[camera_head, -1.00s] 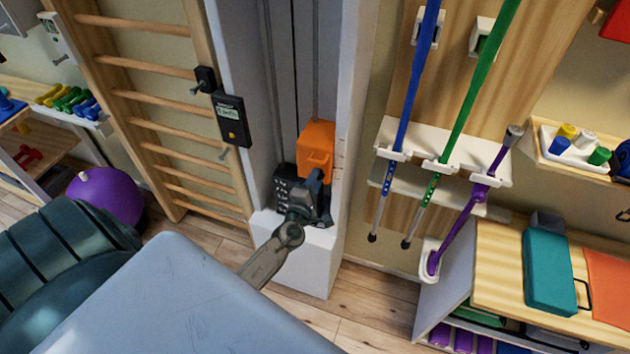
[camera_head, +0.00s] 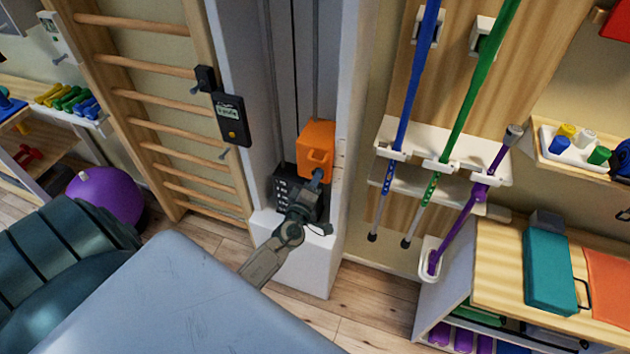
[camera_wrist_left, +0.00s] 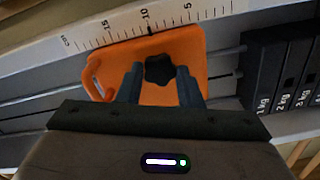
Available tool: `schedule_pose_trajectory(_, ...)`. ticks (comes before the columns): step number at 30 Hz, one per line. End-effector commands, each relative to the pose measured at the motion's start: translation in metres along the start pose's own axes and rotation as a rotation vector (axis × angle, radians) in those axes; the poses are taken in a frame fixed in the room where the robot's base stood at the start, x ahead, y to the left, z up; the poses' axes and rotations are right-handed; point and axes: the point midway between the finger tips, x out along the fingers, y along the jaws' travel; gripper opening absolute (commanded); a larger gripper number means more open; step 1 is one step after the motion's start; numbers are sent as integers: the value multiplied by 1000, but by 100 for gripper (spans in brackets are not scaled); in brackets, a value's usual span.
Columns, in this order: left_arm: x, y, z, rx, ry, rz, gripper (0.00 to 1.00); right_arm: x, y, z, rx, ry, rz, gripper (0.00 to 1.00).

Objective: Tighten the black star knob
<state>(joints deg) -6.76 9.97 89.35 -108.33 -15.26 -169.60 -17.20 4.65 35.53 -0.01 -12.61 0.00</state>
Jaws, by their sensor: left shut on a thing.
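The black star knob (camera_wrist_left: 159,69) sits on the face of an orange carriage (camera_wrist_left: 160,95) in the left wrist view. My left gripper (camera_wrist_left: 158,75) has one finger on each side of the knob and is shut on it. In the head view the orange carriage (camera_head: 317,140) rides in the white column, and my left gripper (camera_head: 318,177) reaches its lower front from below. The knob is hidden behind the gripper there. My right gripper is not in view.
A ruler scale (camera_wrist_left: 145,22) runs beside the carriage. A dark numbered weight stack (camera_head: 285,185) lies below it. Wooden wall bars (camera_head: 170,92) with a small black display (camera_head: 230,118) stand left; a crutch rack (camera_head: 440,145) stands right. A grey padded table (camera_head: 180,300) fills the foreground.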

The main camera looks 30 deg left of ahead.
Motion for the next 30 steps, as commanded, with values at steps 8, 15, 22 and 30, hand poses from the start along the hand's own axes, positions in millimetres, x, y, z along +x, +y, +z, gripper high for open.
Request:
schedule_pose_trajectory(8, 0, 1, 0, 4, 1, 2, 10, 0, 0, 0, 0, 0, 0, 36)
schedule_pose_trajectory(15, 0, 1, 0, 3, 1, 1, 54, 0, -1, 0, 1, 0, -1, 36)
schedule_pose_trajectory(22, -1, 0, 0, 2, 0, 1, 54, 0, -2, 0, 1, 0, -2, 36)
schedule_pose_trajectory(30, -39, -3, 1, 2, -1, -2, 54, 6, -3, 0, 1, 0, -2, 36)
